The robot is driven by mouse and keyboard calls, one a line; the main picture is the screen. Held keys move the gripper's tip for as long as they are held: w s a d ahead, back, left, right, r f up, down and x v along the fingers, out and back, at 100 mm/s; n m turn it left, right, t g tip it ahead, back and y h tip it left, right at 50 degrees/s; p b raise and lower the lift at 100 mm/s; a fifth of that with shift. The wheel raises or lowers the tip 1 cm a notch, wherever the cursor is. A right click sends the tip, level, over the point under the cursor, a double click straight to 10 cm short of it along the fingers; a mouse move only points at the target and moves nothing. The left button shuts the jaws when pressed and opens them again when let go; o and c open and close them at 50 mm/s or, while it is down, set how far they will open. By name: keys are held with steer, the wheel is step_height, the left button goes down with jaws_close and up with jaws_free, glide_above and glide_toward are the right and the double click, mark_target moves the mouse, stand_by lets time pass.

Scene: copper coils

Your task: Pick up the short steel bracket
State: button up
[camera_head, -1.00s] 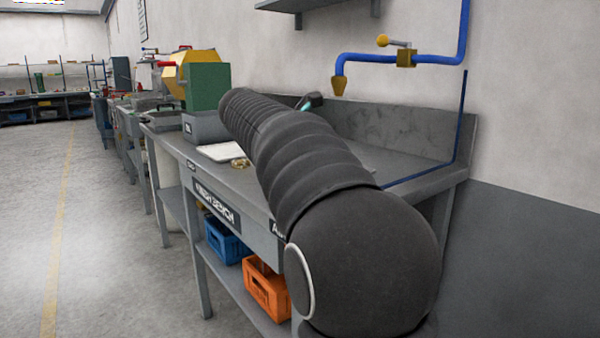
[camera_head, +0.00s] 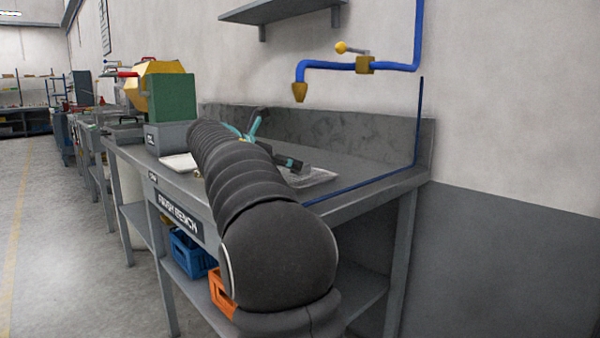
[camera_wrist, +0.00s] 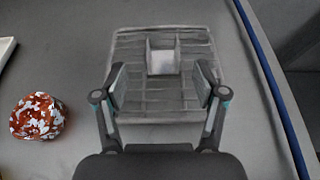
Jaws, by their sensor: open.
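The short steel bracket (camera_wrist: 163,57) is a small light-grey piece with a raised upright part, on a grey gridded tray (camera_wrist: 190,110) in the wrist view. My gripper (camera_wrist: 161,84) is open and empty, its two fingers apart over the tray. The bracket lies beyond the fingertips, roughly centred between them. In the head view my arm hides much of the bench. The teal-marked gripper shows above the bench behind the arm, and the tray's edge (camera_head: 318,178) shows to its right. The bracket cannot be made out there.
A red-and-white speckled lump (camera_wrist: 38,116) lies left of the tray. A blue pipe (camera_wrist: 272,80) runs along the right. The bench (camera_head: 365,178) has a back wall. A green and yellow machine (camera_head: 172,97) and a white tray (camera_head: 178,163) stand at the left.

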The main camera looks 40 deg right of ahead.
steer(key=x, duration=0.2)
steer(key=b+x, duration=0.1)
steer(key=x, duration=0.2)
steer(key=shift+s+d, duration=0.15)
steer(key=shift+s, duration=0.05)
steer(key=shift+r, duration=0.1)
steer(key=c, duration=1.3)
steer(key=shift+c, duration=0.2)
